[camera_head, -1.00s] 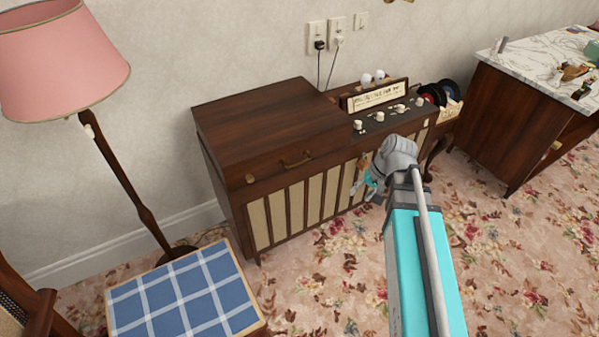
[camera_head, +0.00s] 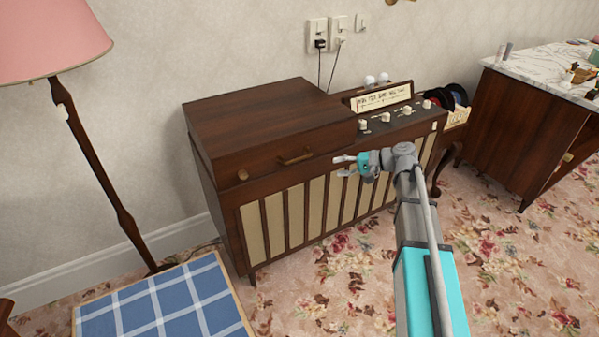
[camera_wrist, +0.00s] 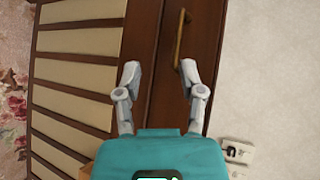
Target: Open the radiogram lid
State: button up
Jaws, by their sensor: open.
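The radiogram (camera_head: 345,197) is a dark wooden cabinet with pale slatted speaker cloth on its front. Its lid (camera_head: 262,117) lies shut on the left part of the top. A brass handle (camera_head: 296,158) is on the lid's front face, with a round knob (camera_head: 242,175) to its left. My gripper (camera_head: 344,165) is in front of the cabinet, to the right of the handle, open and empty. In the wrist view the open fingers (camera_wrist: 160,75) point at the front, and the handle (camera_wrist: 181,40) shows beyond the right finger, apparently apart from it.
A control panel with a dial (camera_head: 383,97) and several knobs is right of the lid. A floor lamp (camera_head: 100,165) and a blue checked stool (camera_head: 165,305) stand at the left. A marble-topped desk (camera_head: 540,66) is at the right. Flowered carpet is open in front.

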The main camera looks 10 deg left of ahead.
aim_at(300, 159)
jog(key=w+y+b, duration=0.1)
jog(key=w+b, duration=0.1)
jog(key=w+y+b, duration=0.1)
jog(key=shift+w+d+f+m+t+y, duration=0.15)
jog(key=shift+w+f+m+t+y, duration=0.15)
jog(key=shift+w+f, duration=0.1)
jog(key=b+x, duration=0.2)
jog(key=x, duration=1.1)
jog(key=shift+w+a, duration=0.1)
jog(key=shift+a, duration=0.3)
grip_shut()
